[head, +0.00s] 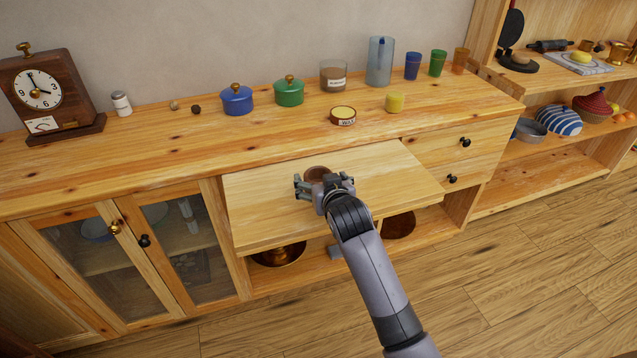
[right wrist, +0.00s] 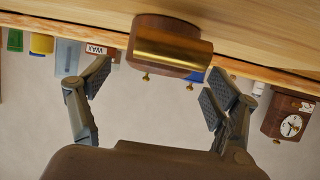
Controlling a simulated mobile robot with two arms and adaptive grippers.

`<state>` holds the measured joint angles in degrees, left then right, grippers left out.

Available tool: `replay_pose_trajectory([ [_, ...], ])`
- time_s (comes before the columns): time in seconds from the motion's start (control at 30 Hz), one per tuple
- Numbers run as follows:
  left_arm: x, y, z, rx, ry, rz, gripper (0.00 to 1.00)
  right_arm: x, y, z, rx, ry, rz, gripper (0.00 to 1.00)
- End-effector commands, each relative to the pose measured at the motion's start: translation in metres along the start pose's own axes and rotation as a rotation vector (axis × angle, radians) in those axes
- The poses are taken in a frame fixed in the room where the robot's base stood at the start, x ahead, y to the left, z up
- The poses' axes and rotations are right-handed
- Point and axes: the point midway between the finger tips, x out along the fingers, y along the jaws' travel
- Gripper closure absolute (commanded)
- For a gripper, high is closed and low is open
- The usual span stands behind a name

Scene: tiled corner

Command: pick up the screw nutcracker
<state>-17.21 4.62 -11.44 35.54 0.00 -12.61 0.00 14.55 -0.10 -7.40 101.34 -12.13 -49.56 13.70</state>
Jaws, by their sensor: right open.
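The screw nutcracker (head: 317,172), a small round brown wooden piece, stands on the pulled-out wooden board of the sideboard, partly hidden by my right gripper. In the right wrist view, which is upside down, it shows as a dark wooden body with a shiny brass-coloured band (right wrist: 168,50). My right gripper (head: 323,186) is open at the near side of it. In the right wrist view the fingers (right wrist: 162,82) are spread wide, one to each side of the nutcracker, with clear gaps. My left gripper is not in view.
The pull-out board (head: 265,205) is otherwise bare.

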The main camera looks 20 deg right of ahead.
Motion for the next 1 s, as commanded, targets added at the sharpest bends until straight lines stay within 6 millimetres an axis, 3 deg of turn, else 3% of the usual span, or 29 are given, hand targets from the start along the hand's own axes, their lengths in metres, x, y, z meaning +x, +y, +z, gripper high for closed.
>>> replay_pose_trajectory([
  [0.23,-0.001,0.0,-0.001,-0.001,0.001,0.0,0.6,0.033,0.001,-0.002,0.001,0.0,0.0,0.18],
  [0.53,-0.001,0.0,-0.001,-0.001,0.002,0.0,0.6,0.037,0.001,-0.002,0.0,0.0,-0.001,0.18],
  [1.0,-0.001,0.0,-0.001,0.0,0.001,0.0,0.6,0.037,0.001,-0.002,0.0,0.0,-0.001,0.48],
])
